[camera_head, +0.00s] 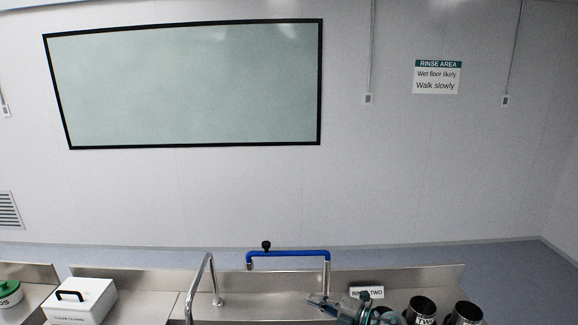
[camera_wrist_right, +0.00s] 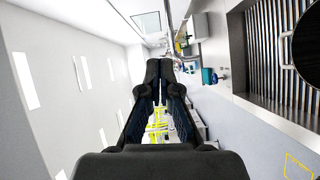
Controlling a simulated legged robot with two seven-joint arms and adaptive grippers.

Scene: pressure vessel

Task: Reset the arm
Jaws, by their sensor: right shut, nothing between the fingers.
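My right gripper (camera_head: 320,302) shows low in the head view, in front of the steel counter and below the blue bar. My teal and grey arm comes in behind it from the bottom edge. In the right wrist view the two dark fingers of this gripper (camera_wrist_right: 159,72) meet at their tips with nothing between them. The wrist view looks along the room, with a white wall on one side and steel equipment on the other. My left gripper is in neither view.
A steel counter (camera_head: 445,273) runs along the bottom. A curved tap (camera_head: 203,275), a blue overhead bar (camera_head: 290,253), a white lidded box (camera_head: 80,300), a green-lidded container (camera_head: 9,290) and dark-mouthed steel pots (camera_head: 421,307) stand there. The space above is clear up to the wall.

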